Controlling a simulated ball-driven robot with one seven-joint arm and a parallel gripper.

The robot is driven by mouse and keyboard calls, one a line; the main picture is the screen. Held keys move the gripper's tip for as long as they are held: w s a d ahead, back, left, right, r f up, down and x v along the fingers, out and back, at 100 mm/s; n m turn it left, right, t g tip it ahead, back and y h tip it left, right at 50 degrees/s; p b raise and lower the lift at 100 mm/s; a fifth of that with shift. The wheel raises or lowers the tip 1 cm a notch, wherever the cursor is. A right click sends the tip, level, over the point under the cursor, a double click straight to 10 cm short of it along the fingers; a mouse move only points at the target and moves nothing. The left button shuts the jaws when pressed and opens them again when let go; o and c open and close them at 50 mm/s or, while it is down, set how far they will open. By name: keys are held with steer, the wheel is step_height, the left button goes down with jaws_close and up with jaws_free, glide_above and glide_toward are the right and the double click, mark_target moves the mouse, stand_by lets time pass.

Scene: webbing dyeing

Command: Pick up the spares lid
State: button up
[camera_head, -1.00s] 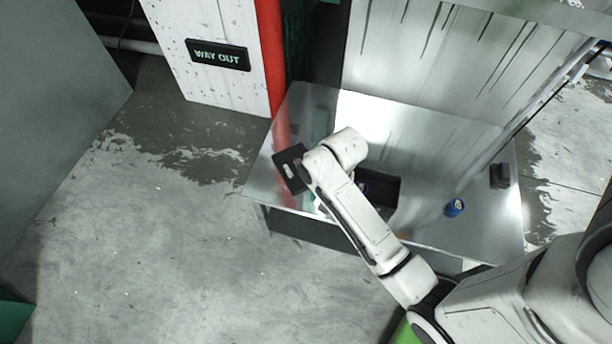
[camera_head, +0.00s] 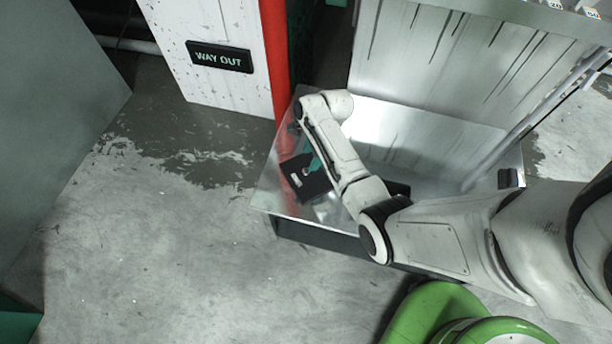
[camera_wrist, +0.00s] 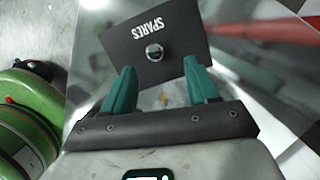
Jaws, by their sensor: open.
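The spares lid (camera_wrist: 184,30) is a dark flat plate with white "SPARES" lettering and a round silver knob (camera_wrist: 155,52). It lies on the metal table top, and in the head view the lid (camera_head: 311,184) is at the table's left end, partly hidden by my arm. My gripper (camera_wrist: 153,72) has two green fingers, spread apart with nothing between them. In the wrist view the fingertips point at the lid, one on each side of the knob's line and short of the knob. In the head view one green finger shows beside the lid.
The shiny metal table (camera_head: 268,197) has a bare front left corner. A dark open container (camera_head: 399,188) is mostly hidden behind my arm. A small black object (camera_head: 508,179) stands at the table's right end. A red post (camera_head: 274,60) rises behind the left end.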

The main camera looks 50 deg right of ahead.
mark_target(306, 171)
steer(key=shift+s+a+b+x, duration=0.15)
steer(key=shift+b+x, duration=0.25)
steer(key=shift+x, duration=1.1)
steer(key=shift+s+a+b+x, duration=0.1)
steer(key=shift+b+x, duration=0.25)
steer(key=shift+x, duration=1.15)
jaws_close()
steer(key=shift+r, duration=0.1)
